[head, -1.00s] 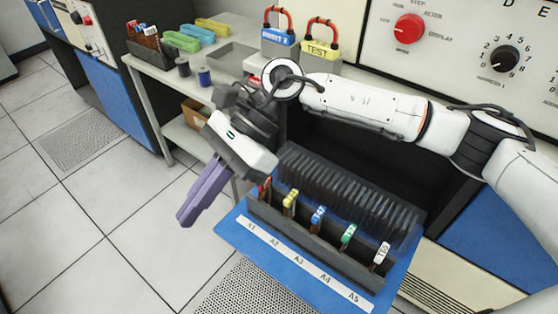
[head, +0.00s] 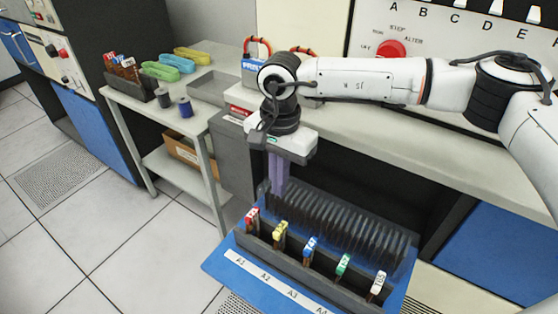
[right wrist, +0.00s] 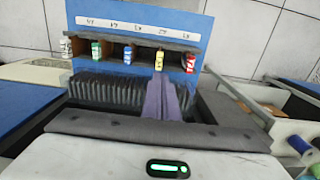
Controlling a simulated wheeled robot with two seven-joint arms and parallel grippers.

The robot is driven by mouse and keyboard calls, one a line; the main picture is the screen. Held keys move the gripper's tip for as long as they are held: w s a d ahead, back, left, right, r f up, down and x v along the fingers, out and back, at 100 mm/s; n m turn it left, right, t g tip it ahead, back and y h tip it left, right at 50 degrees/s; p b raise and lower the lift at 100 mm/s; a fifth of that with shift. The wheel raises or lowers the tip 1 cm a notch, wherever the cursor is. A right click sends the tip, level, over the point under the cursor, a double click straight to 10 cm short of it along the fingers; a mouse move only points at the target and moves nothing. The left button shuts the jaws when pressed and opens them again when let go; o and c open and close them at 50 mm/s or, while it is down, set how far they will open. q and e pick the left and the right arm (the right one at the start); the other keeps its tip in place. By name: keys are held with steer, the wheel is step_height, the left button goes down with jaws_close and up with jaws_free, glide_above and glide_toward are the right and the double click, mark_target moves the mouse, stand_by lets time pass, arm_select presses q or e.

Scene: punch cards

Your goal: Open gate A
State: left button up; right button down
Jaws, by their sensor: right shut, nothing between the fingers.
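The blue-fronted unit with a white label strip (head: 275,283), marked A1, A2, A3 and on, seems to be gate A. It juts out below the counter. It holds a row of dark card edges (head: 345,225) and several tabbed cards, red (head: 252,215), yellow (head: 280,230), blue, green and white. My right gripper (head: 278,192) is shut and empty, with lavender fingers pointing down over the left end of the dark row. In the right wrist view its fingers (right wrist: 161,85) overlap the row near the yellow tab (right wrist: 160,61); contact cannot be told. My left gripper is out of view.
The counter (head: 400,135) lies just behind and above the unit. A grey side table (head: 150,115) with spools and coloured items stands at the left, beside a grey cabinet (head: 235,155). A red knob (head: 390,48) is on the back panel. Floor at lower left is clear.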

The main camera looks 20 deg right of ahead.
steer(key=f, duration=0.1)
steer(key=s+a+f, duration=0.1)
steer(key=a+f, duration=0.1)
steer(key=f, duration=0.1)
steer(key=shift+s+a+p, duration=0.1)
steer(key=shift+s+p, duration=0.2)
steer(key=shift+p, duration=0.1)
